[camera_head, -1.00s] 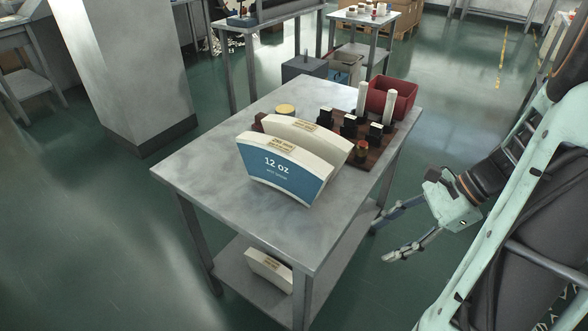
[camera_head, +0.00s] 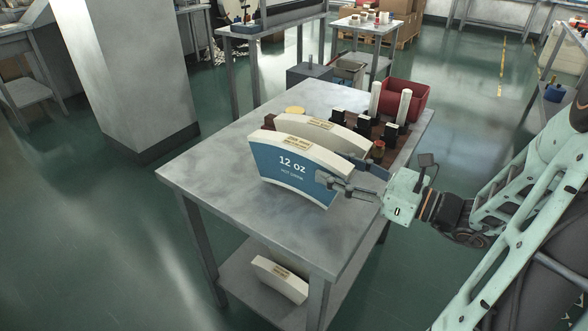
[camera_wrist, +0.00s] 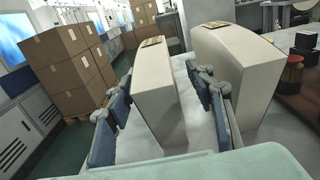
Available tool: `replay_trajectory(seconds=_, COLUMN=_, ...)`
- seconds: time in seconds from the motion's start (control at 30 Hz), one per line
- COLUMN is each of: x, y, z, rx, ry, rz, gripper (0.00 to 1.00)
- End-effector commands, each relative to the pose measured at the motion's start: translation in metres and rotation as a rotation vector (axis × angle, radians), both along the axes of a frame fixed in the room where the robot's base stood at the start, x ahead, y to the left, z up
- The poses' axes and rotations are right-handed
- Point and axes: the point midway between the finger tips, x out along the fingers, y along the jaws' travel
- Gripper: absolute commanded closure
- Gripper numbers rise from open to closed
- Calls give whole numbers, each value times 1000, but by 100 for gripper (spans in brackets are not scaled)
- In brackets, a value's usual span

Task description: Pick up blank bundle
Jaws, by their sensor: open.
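The front blank bundle (camera_head: 290,168), a curved white stack with a blue "12 oz" face, stands upright on the metal table (camera_head: 225,172). A second white blank bundle (camera_head: 335,134) stands just behind it. My gripper (camera_head: 350,179) is at the front bundle's right end, with one finger before the blue face and the other at the gap between the bundles. In the wrist view the front bundle (camera_wrist: 156,95) stands between the open fingers (camera_wrist: 162,88), with visible space on both sides. The second bundle (camera_wrist: 243,72) lies outside the right finger.
Another bundle (camera_head: 281,279) lies on the lower shelf. The table's left part is clear.

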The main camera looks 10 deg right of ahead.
Motion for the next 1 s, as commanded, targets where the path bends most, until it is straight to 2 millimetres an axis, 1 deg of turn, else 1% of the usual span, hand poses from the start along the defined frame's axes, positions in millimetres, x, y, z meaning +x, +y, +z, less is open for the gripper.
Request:
replay_trajectory(seconds=0.03, x=5, y=6, z=-2, rx=-1, ry=-1, rz=2, gripper=51)
replay_trajectory(seconds=0.1, x=11, y=11, z=-1, rx=-1, ry=-1, rz=2, gripper=51)
replay_trajectory(seconds=0.27, x=18, y=19, z=-2, rx=-1, ry=-1, rz=1, gripper=51)
replay_trajectory(seconds=0.4, x=30, y=36, z=-5, rx=-3, ry=-1, rz=3, gripper=51)
replay_trajectory(seconds=0.53, x=42, y=49, z=-4, rx=-1, ry=0, rz=3, gripper=51)
replay_trajectory(seconds=0.67, x=48, y=55, z=-3, rx=-2, ry=1, rz=1, gripper=51)
replay_trajectory(seconds=0.87, x=48, y=55, z=-2, rx=-1, ry=1, rz=0, gripper=51)
replay_trajectory(seconds=1.0, x=48, y=54, z=-2, rx=-1, ry=1, rz=0, gripper=65)
